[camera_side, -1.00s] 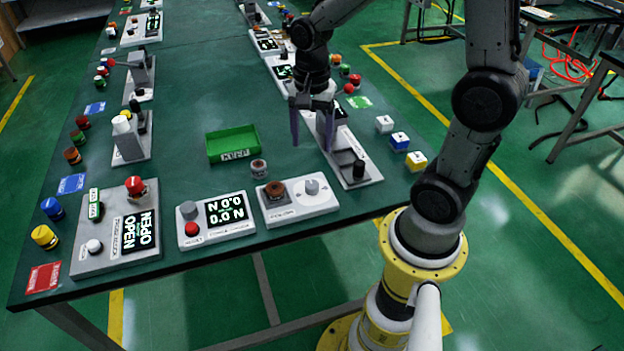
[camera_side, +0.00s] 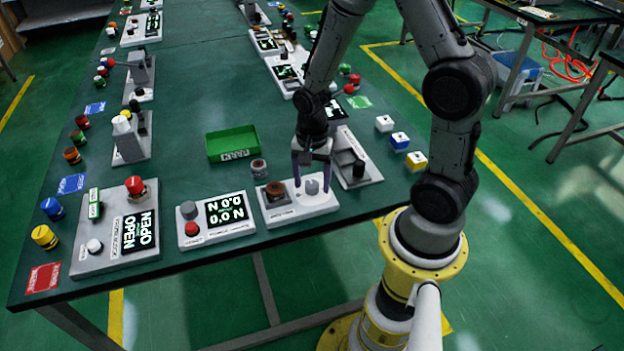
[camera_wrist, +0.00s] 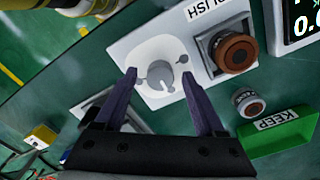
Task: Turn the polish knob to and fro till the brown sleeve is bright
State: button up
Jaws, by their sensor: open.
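The polish unit (camera_side: 322,207) is a white box near the table's front edge. Its grey polish knob (camera_side: 312,187) sits on the right half and also shows in the wrist view (camera_wrist: 160,76). The brown sleeve (camera_side: 275,189) sits in a dark recess on the left half of the unit; in the wrist view (camera_wrist: 234,52) it looks dull brown with a dark centre. My gripper (camera_side: 311,180) is open, its purple fingers lowered around the knob. In the wrist view my fingertips (camera_wrist: 158,75) stand on either side of the knob with gaps; I cannot tell whether either touches.
A green KEEP tray (camera_side: 233,143) lies behind the unit, with a grey-and-brown sleeve (camera_side: 259,168) between them. A display box with a red button (camera_side: 191,229) stands to the left. A grey fixture (camera_side: 357,170) stands close on the right.

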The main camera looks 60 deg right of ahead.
grip_shut()
jog(key=shift+n, duration=0.3)
jog(key=n, duration=1.2)
dwell(0.5)
dwell(0.4)
grip_release()
